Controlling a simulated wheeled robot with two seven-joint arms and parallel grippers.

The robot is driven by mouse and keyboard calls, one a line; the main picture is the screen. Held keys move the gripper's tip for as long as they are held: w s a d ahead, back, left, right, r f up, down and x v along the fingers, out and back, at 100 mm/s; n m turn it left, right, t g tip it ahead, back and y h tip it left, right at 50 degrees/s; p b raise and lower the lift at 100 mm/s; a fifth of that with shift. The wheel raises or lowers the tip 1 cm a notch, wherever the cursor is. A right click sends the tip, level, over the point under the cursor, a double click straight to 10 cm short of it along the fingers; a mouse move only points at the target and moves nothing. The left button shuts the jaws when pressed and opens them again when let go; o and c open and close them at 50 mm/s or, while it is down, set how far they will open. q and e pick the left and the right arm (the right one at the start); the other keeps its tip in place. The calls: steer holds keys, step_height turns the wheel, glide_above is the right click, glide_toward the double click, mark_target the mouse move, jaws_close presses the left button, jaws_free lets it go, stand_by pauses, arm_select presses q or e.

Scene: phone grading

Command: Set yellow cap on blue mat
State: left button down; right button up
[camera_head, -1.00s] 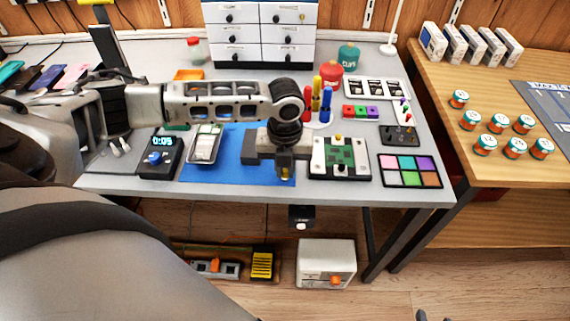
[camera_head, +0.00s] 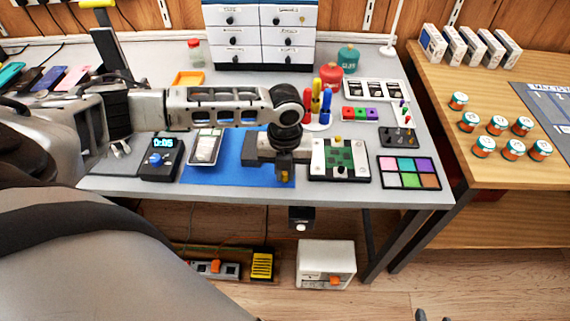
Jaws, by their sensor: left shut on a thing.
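The blue mat (camera_head: 226,173) lies at the front of the grey table, partly covered by my left arm and gripper. My left gripper (camera_head: 284,173) points down over the mat's right part, near its front edge. It is shut on a small yellow cap (camera_head: 284,179), of which only a little shows between the fingertips. Whether the cap touches the mat cannot be told.
A phone in a tray (camera_head: 205,147) overlaps the mat's back left, beside a timer (camera_head: 160,160). A green circuit board (camera_head: 339,158) stands close right of the gripper.

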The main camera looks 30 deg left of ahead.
arm_select(q)
steer(key=shift+f+p, duration=0.1)
steer(key=shift+p, duration=0.2)
stand_by(0.4)
stand_by(0.5)
steer(key=c, duration=0.9)
jaws_free()
steer(key=shift+r+p, duration=0.6)
steer(key=shift+p, duration=0.35)
step_height(320, 180, up, 2)
steer(key=p, duration=0.2)
steer(key=shift+r+p, duration=0.25)
steer(key=shift+p, duration=0.15)
steer(key=shift+r, duration=2.25)
